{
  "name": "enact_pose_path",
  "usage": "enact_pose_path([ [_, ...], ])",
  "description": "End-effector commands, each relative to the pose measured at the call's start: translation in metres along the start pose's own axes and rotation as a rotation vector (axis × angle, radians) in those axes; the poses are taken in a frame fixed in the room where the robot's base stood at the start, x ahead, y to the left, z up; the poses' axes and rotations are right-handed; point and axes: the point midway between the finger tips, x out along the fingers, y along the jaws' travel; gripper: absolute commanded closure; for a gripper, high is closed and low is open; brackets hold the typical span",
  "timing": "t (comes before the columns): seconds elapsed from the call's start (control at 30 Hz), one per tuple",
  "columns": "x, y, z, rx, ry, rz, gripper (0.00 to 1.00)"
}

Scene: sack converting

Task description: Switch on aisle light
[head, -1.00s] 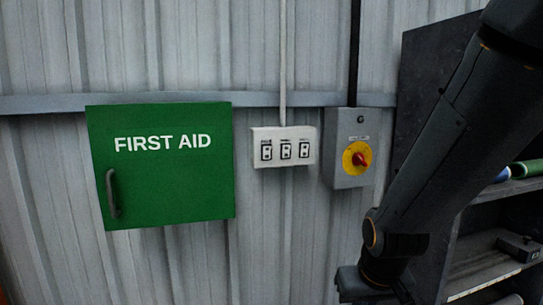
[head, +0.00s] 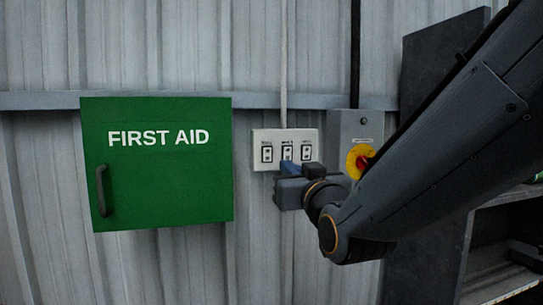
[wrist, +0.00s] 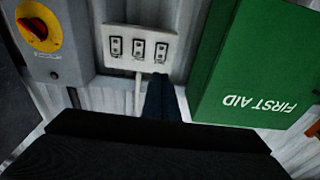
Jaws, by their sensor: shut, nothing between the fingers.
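A white switch plate (head: 277,148) with three rocker switches side by side is mounted on the corrugated wall. Small labels above the switches are too blurred to read. The middle switch (head: 287,153) is partly behind my gripper tip in the head view. My gripper (head: 289,168) is shut and empty, raised in front of the plate's lower edge. In the wrist view, which looks upside down, the plate (wrist: 127,58) lies just beyond my shut fingertips (wrist: 159,80). I cannot tell whether the tip touches the plate, nor the switch positions.
A green first aid cabinet (head: 160,185) with a handle hangs left of the plate. A grey box with a red and yellow rotary switch (head: 357,161) is close on the right, partly behind my arm. Dark shelving (head: 428,85) stands at the right.

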Motion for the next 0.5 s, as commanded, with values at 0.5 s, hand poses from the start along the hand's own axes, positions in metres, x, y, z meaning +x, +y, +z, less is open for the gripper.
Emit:
enact_pose_path([
  [0.5,0.042,0.001,0.000,0.000,-0.004,0.002,1.00],
])
